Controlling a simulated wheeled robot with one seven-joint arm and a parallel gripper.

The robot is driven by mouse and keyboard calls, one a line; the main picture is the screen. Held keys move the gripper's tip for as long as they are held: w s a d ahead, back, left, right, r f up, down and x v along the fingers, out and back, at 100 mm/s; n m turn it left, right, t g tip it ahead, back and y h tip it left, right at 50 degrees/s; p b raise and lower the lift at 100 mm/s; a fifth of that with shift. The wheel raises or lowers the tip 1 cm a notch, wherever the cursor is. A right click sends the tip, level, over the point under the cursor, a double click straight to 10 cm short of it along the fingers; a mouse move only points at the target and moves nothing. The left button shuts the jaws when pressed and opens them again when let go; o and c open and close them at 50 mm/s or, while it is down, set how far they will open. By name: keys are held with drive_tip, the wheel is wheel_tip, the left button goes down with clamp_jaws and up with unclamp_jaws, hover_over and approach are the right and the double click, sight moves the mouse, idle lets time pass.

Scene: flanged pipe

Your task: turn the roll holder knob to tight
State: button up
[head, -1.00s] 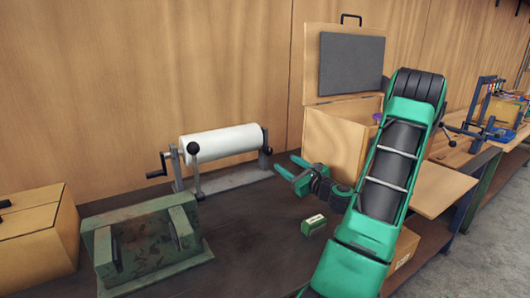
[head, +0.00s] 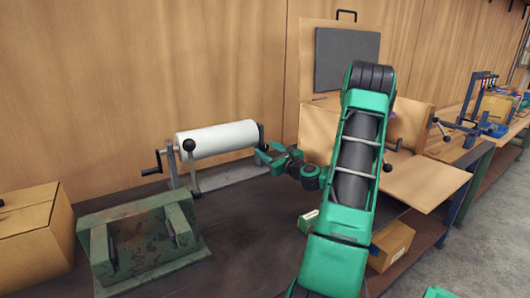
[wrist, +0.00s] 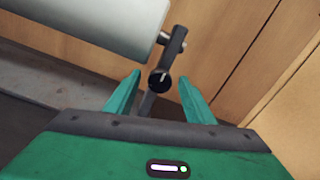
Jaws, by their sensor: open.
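The roll holder (head: 235,178) stands on the bench against the wall, with a white roll (head: 215,140) across it. In the wrist view a round black knob (wrist: 160,81) with a white mark sits on the grey end post, below the end of the roll (wrist: 95,25). My gripper (head: 263,152) is open at the right end of the holder. In the wrist view its two green fingers (wrist: 160,76) stand either side of the knob, with gaps visible on both sides. Whether the fingertips reach the knob's depth I cannot tell. The head view does not show the knob clearly.
A crank handle (head: 151,172) and a ball-ended lever (head: 191,168) are at the holder's left end. A green camouflage-like block (head: 140,240) and a cardboard box (head: 30,235) stand at front left. A small green-white box (head: 308,221) lies near my arm. An open wooden chest is behind it.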

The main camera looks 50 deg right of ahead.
drive_tip(key=shift+w, duration=0.2)
drive_tip(key=shift+c, duration=0.3)
drive_tip(key=c, duration=1)
